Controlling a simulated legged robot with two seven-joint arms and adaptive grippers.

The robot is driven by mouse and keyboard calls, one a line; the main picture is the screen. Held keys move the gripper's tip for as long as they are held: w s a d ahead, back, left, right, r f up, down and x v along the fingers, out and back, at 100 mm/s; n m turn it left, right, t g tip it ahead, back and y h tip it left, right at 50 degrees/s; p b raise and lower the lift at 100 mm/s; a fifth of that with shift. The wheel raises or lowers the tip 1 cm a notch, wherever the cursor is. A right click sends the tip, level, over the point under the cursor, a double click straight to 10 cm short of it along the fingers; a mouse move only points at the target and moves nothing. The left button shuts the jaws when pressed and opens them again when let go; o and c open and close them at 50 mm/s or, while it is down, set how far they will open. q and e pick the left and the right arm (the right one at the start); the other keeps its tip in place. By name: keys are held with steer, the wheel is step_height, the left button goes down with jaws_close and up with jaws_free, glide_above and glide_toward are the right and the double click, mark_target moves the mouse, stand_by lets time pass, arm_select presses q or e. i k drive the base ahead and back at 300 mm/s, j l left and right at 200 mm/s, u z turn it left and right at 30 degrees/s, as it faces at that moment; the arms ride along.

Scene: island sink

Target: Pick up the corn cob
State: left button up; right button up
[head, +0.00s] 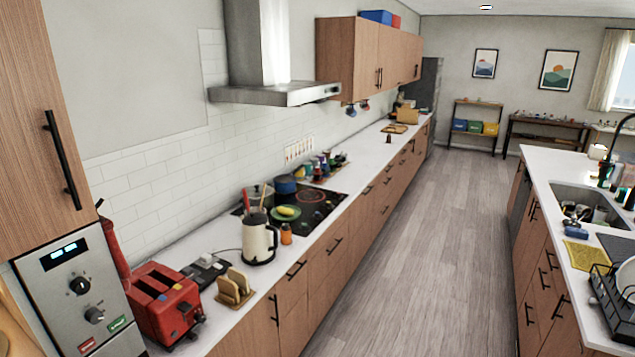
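A small yellow object (286,211), which looks like the corn cob, lies on a green plate (277,217). The plate sits at the near part of the black cooktop (325,214) on the left counter, just behind a cream kettle (259,240). The yellow object is too small to make out for certain. Neither of my grippers shows in the head view.
A blue pot (285,184) stands behind the plate, and an orange-brown shaker (286,234) stands near the kettle. A red toaster (165,303) and toast rack (235,287) are nearer. The wood floor (425,235) between counter and island (545,165) is clear.

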mark_target(280, 210)
steer(key=i+l+z, duration=0.4)
steer(key=i, duration=0.55)
steer(key=i+z, duration=0.4)
steer(key=i, duration=0.5)
steer(key=i+u, duration=0.2)
steer(key=i, duration=0.25)
steer(key=i+l+u, duration=0.2)
steer(key=i, duration=0.2)
steer(key=i+l+u, duration=0.15)
steer(key=i, duration=0.25)
steer(key=i+l+u, duration=0.2)
steer(key=i+l, duration=0.1)
steer(key=i, duration=0.15)
